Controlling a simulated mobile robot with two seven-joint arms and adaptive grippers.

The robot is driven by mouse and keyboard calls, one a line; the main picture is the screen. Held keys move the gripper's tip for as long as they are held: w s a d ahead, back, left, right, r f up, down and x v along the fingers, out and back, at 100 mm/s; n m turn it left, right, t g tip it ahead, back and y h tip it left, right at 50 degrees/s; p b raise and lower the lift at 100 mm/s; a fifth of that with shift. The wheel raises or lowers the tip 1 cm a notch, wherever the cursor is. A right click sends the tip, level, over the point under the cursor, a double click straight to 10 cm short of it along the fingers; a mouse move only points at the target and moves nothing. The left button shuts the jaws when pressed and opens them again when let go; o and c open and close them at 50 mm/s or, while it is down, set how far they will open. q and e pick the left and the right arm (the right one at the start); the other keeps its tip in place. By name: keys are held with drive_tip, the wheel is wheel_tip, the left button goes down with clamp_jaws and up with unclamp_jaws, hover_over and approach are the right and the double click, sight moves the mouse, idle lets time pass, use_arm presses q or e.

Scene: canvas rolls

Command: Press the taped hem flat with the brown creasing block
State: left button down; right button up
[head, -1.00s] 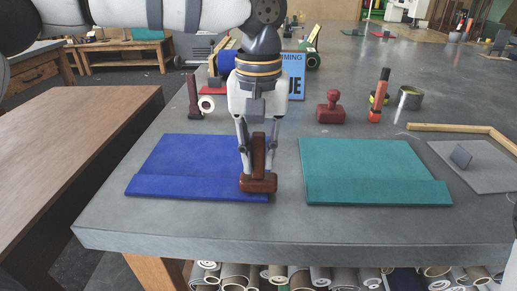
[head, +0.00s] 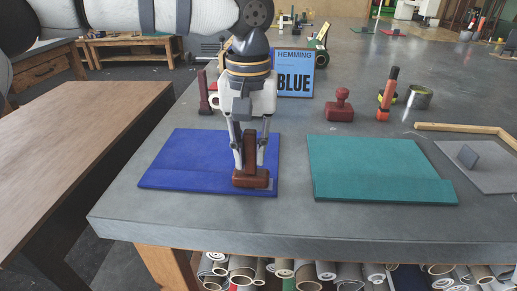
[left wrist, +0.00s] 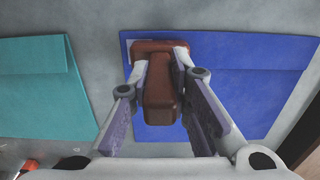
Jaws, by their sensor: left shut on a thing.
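The brown creasing block (head: 250,178) is T-shaped, with a wide base and an upright handle. My left gripper (head: 249,150) is shut on its handle, and the block is upright with its base downward. The base is over the front hem strip of the blue canvas (head: 195,155), near its right end; I cannot tell whether it presses on it. In the left wrist view the block (left wrist: 160,92) sits between my fingers, over the folded hem of the blue canvas (left wrist: 250,52). A small pale patch shows at the hem's end beside the block. My right gripper is not in view.
A teal canvas (head: 375,165) with a front fold lies to the right, with bare table between. Behind stand a red stamp (head: 339,107), an orange-handled tool (head: 388,95), a tin (head: 418,97) and a sign reading "HEMMING BLUE" (head: 294,80). A wooden frame lies right.

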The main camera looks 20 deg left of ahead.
use_arm(q)
drive_tip(key=shift+s+a+f, duration=0.1)
drive_tip(key=shift+s+a, duration=0.1)
drive_tip(key=shift+a, duration=0.5)
drive_tip(key=shift+s+a, duration=0.2)
drive_tip(key=shift+a, duration=0.5)
drive_tip(key=shift+s+a, duration=0.15)
drive_tip(key=shift+a, duration=0.6)
drive_tip(key=shift+s+a, duration=0.15)
drive_tip(key=shift+a, duration=0.55)
drive_tip(key=shift+a, duration=0.1)
drive_tip(key=shift+s+a, duration=0.2)
drive_tip(key=shift+a, duration=0.5)
drive_tip(key=shift+s+a, duration=0.15)
drive_tip(key=shift+a, duration=0.5)
drive_tip(key=shift+s+a, duration=0.2)
drive_tip(key=shift+a, duration=0.55)
drive_tip(key=shift+s+a, duration=0.15)
drive_tip(key=shift+a, duration=0.55)
